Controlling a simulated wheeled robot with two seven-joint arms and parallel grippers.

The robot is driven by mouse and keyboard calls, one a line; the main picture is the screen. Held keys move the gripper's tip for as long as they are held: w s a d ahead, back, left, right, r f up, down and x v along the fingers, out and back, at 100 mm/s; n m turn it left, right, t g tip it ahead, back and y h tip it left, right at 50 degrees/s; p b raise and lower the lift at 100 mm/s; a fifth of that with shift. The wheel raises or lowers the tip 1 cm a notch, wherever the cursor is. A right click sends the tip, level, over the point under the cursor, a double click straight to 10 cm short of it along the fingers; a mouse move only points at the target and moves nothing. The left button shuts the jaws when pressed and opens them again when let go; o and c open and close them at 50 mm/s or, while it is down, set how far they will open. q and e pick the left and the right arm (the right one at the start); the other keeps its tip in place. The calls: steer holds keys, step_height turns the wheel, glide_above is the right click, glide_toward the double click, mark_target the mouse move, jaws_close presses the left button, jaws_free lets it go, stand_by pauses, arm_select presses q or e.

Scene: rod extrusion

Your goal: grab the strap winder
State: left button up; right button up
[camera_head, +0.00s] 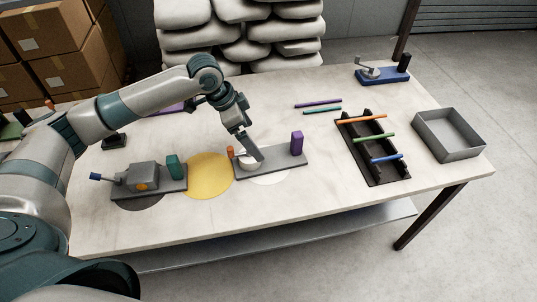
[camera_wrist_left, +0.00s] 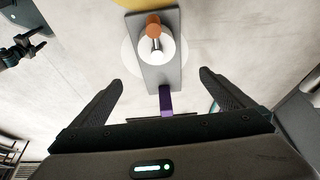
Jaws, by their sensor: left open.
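A grey base plate (camera_head: 284,163) carries a white round spool (camera_head: 248,163) with an orange knob (camera_head: 230,153) and an upright purple block (camera_head: 297,143); I take it as the strap winder. My left gripper (camera_head: 258,155) is over it in the head view and hides part of the spool. In the left wrist view the open fingers (camera_wrist_left: 160,84) straddle the purple block's line (camera_wrist_left: 166,99), with the spool (camera_wrist_left: 155,45) beyond. I cannot tell whether they touch anything.
A grey device with a blue-handled crank (camera_head: 143,177) and green block stands left, past a yellow disc (camera_head: 208,177). A blue-based crank device (camera_head: 383,75) is at the back right. A black rack (camera_head: 372,148) with coloured rods and a grey tray (camera_head: 450,135) stand right.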

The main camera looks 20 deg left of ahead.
mark_target(268, 158)
arm_select(q)
steer(key=x, duration=0.4)
steer(key=shift+f+p, duration=0.1)
steer(key=shift+p, duration=0.3)
steer(key=shift+d+f, duration=0.15)
steer(key=shift+f, duration=0.2)
steer(key=shift+w+f, duration=0.15)
steer(key=shift+f, duration=0.1)
arm_select(e)
steer(key=shift+s+d+r, duration=0.25)
steer(key=shift+d+r, duration=0.05)
steer(key=shift+r, duration=0.25)
arm_select(q)
steer(key=shift+d, duration=0.1)
arm_select(e)
steer(key=shift+r, duration=0.1)
arm_select(q)
steer(key=shift+d+f+p, duration=0.15)
steer(key=shift+f+p, duration=0.1)
steer(key=shift+p, duration=0.1)
steer(key=shift+p+x, duration=0.75)
steer(key=shift+x, duration=1.55)
arm_select(e)
steer(key=shift+s+r, duration=0.2)
steer(key=shift+r, duration=0.7)
arm_select(q)
steer(key=shift+c, duration=0.6)
